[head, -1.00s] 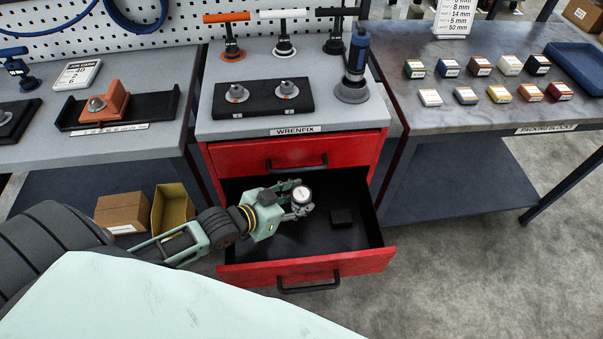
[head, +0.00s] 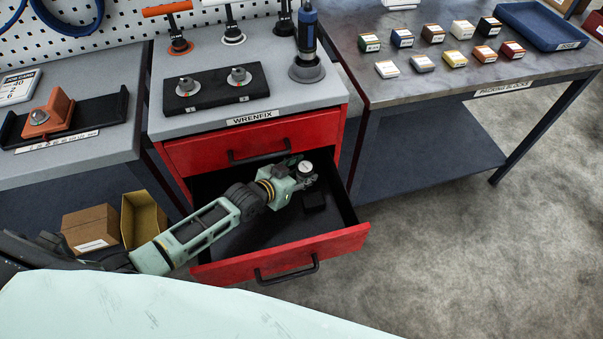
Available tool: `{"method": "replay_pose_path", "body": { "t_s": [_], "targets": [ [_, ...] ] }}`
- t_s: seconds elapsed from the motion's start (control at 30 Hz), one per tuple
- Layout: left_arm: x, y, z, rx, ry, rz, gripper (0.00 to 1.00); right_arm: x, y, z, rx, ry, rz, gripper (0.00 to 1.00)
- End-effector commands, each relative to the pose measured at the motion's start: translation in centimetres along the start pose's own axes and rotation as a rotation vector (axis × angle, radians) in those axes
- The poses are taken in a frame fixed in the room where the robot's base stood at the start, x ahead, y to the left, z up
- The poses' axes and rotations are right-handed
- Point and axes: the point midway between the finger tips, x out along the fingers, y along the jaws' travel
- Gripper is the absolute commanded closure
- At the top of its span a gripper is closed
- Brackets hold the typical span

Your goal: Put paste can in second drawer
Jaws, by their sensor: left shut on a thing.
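The paste can (head: 305,168) is a small round can with a white lid. My left gripper (head: 306,177) is shut on it and holds it inside or just above the open second drawer, towards its back. The second drawer (head: 282,257) of the red cabinet is pulled out, with a black handle on its front and a dark interior. Whether the can touches the drawer floor cannot be told. My right gripper is not in view.
The top drawer (head: 200,157) is shut above. The cabinet top holds a black fixture (head: 215,91) and a blue tool (head: 307,50). Cardboard boxes (head: 90,228) stand at left under the bench. The right bench (head: 385,92) holds several small coloured blocks. The drawer's front half is clear.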

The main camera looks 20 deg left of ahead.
Motion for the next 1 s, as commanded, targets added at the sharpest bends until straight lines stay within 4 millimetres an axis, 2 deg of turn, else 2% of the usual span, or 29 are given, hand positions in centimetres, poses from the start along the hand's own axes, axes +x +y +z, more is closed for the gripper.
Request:
{"method": "replay_pose_path", "body": {
  "t_s": [0.23, 0.27, 0.43, 0.8, 0.87, 1.0],
  "targets": [
    [0.1, 0.0, 0.2, 0.000, 0.002, 0.000, 0.95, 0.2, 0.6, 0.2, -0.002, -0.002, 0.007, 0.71],
    [0.0, 0.0, 0.2, 0.000, 0.000, 0.000, 0.55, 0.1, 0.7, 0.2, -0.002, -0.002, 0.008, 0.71],
    [0.0, 0.0, 0.2, 0.000, 0.000, 0.000, 0.40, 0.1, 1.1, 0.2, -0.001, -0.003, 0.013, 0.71],
    [-0.2, 0.0, -0.2, 0.000, 0.000, 0.000, 0.39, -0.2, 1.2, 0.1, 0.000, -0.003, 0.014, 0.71],
    [-0.7, 0.0, 0.1, -0.001, -0.002, 0.000, 0.39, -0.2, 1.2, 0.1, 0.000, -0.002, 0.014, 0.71],
    [-3.2, 0.0, 0.0, -0.001, -0.002, 0.001, 0.39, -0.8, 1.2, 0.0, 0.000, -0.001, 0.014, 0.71]
  ]
}}
